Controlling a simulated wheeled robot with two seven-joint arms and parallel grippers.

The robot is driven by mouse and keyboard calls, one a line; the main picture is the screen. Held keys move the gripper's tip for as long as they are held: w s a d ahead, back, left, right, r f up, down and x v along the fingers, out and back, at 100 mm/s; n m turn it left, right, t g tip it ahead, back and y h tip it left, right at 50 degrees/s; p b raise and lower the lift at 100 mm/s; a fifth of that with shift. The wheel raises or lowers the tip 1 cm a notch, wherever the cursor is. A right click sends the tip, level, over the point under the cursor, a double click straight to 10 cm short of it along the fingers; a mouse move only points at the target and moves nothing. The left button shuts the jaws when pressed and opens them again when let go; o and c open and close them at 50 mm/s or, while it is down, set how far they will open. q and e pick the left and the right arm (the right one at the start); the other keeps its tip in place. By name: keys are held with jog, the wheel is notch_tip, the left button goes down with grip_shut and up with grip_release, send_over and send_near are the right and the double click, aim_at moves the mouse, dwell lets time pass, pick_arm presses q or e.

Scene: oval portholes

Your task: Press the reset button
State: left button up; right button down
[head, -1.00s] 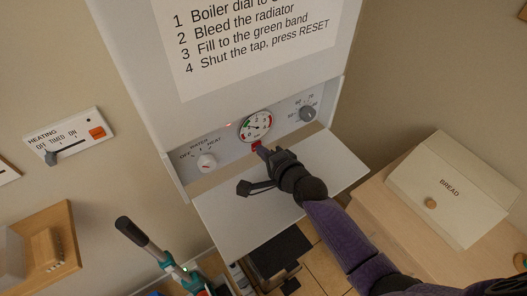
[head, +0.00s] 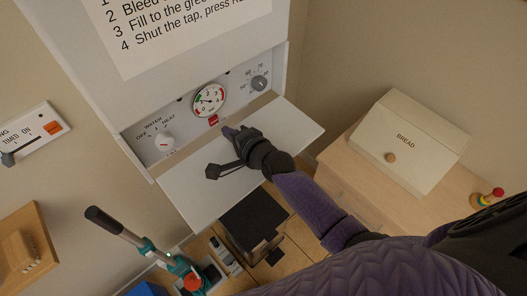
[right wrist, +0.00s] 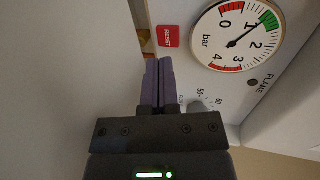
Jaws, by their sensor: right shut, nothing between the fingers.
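The red reset button (head: 214,119) sits on the white boiler panel just below the round pressure gauge (head: 210,99). In the right wrist view the button (right wrist: 169,36) is marked RESET, and the gauge (right wrist: 243,35) needle points between 1 and 2, toward the green band. My right gripper (head: 228,129) is shut and empty, over the lowered white flap (head: 190,190), with its tips a little below and right of the button. In the right wrist view its fingertips (right wrist: 158,64) are apart from the button. My left gripper is not in view.
A water/heat knob (head: 165,143) and a temperature dial (head: 258,83) flank the gauge. A bread box (head: 410,140) stands on the wooden counter at right. A black-and-teal handled device (head: 130,229) stands at lower left.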

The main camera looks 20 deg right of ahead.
jog(key=v, duration=0.3)
jog(key=p+v, duration=0.1)
jog(key=v, duration=0.1)
jog(key=shift+s+d+r, duration=0.1)
jog(key=shift+s+r, duration=0.05)
jog(key=shift+s, duration=0.25)
jog(key=v, duration=0.3)
jog(key=shift+d, duration=0.15)
jog(key=shift+s, duration=0.25)
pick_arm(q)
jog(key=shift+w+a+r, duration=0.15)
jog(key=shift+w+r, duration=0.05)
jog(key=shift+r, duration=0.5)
pick_arm(e)
jog(key=shift+w, duration=0.15)
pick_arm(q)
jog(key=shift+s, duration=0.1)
pick_arm(e)
jog(key=shift+r, duration=0.1)
